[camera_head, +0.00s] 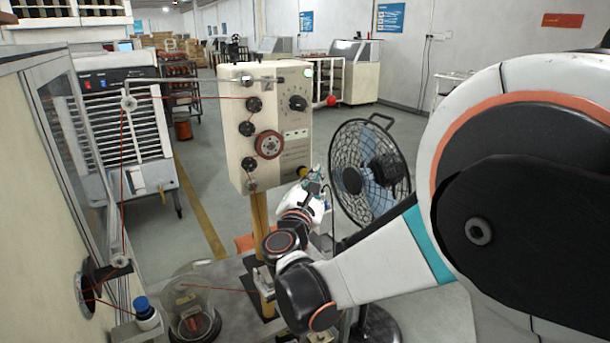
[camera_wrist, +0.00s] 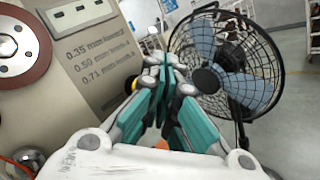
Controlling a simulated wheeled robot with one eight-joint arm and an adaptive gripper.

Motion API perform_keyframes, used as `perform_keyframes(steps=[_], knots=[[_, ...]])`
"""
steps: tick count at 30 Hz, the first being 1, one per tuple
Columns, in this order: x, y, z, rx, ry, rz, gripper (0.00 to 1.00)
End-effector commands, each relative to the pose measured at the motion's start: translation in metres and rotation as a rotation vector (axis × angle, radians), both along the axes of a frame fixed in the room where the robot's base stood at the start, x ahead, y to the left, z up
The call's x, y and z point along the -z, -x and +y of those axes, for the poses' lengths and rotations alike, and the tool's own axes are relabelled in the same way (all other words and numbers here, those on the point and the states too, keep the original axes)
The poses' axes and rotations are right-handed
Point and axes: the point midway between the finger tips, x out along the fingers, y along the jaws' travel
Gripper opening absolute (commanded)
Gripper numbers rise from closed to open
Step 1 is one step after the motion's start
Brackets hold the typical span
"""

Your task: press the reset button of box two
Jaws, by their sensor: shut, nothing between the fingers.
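A beige control box (camera_head: 275,135) stands on a yellow post, with several black knobs, a red-brown disc and a dial on its face. It also fills the left of the wrist view (camera_wrist: 75,95), with wire sizes printed on it. A small yellow button (camera_head: 302,171) shows at the box's lower right; I cannot read a label on it or on the box. My gripper (camera_head: 317,172) is at that lower right corner, close to the button. In the wrist view the teal fingers (camera_wrist: 166,62) are shut and empty, partly hiding a yellow spot (camera_wrist: 133,84). Contact cannot be told.
A black floor fan (camera_head: 368,172) stands just right of my gripper; it shows behind the fingers in the wrist view (camera_wrist: 225,62). Red wire runs at the left past a glass dome (camera_head: 190,300) and a blue-capped bottle (camera_head: 146,313). A red ball knob (camera_head: 331,101) sticks out beside the box.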

Motion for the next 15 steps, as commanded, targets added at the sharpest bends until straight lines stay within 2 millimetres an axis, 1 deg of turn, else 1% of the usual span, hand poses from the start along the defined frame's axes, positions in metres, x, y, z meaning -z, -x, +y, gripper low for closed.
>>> perform_keyframes(steps=[11,15], knots=[[-0.0001,0.0023,-0.0017,0.000,0.000,0.000,0.00],[-0.0002,0.0068,-0.0048,0.000,0.000,0.000,0.00]])
